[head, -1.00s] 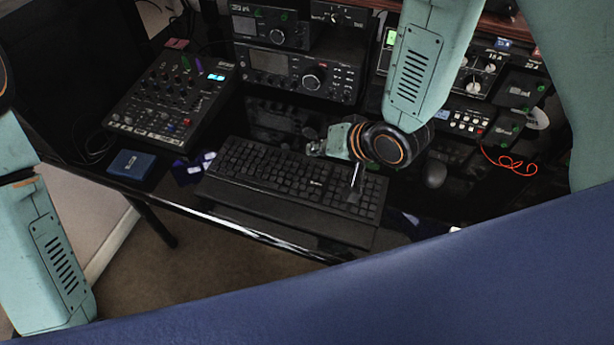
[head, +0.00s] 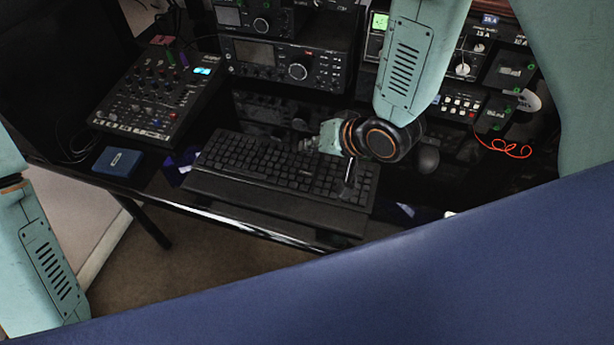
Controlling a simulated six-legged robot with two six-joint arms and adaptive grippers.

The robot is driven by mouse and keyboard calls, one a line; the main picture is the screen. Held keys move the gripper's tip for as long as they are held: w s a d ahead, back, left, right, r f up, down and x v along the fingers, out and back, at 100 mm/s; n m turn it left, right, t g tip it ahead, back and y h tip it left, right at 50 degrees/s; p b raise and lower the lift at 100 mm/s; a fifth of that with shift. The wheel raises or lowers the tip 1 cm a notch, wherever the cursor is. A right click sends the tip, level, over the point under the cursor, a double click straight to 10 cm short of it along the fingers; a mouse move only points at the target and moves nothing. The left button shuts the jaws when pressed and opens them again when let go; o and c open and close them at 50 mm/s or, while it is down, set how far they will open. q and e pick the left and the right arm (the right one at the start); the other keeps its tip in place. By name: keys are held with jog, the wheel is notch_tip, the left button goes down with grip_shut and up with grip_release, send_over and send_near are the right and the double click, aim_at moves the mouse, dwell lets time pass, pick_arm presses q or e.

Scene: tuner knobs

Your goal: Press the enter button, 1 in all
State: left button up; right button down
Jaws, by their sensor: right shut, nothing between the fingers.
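A black keyboard (head: 255,165) lies on the dark glossy desk, with its wrist rest towards me. The enter button is among the keys at its right part; I cannot make out which key it is. My right gripper (head: 347,191) comes down from the upper right, below its teal and black wrist. Its thin fingers are shut and empty, over the right part of the keyboard. I cannot tell whether the tips touch a key. My left arm shows at the left edge, but its gripper is out of view.
A mixer (head: 160,98) and a blue box (head: 117,162) are at the left. Radio units (head: 290,65) stand behind the keyboard. A mouse (head: 428,160) and a red cable (head: 503,147) lie to the right. The desk's front edge runs below the keyboard.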

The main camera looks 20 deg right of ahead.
aim_at(309, 175)
jog(key=f, duration=0.1)
jog(key=f+b, duration=0.2)
jog(key=shift+w+a+f, duration=0.15)
jog(key=shift+w+a, duration=0.1)
jog(key=shift+w, duration=0.15)
jog(key=shift+d+f+b, duration=0.1)
jog(key=shift+f+b, duration=0.3)
jog(key=shift+b, duration=0.2)
jog(key=shift+s+d+f+b, duration=0.1)
jog(key=shift+s+f+b, duration=0.2)
jog(key=shift+f+b, duration=0.35)
jog(key=shift+f, duration=0.3)
jog(key=shift+w+f, duration=0.15)
jog(key=shift+w, duration=0.1)
pick_arm(q)
jog(key=f, duration=0.5)
jog(key=shift+w+f, duration=0.2)
jog(key=shift+w, duration=0.05)
jog(key=shift+s+r, duration=0.1)
jog(key=shift+s, duration=0.05)
pick_arm(e)
jog(key=shift+s, duration=0.2)
pick_arm(q)
jog(key=shift+a, duration=0.1)
pick_arm(e)
jog(key=shift+w, duration=0.15)
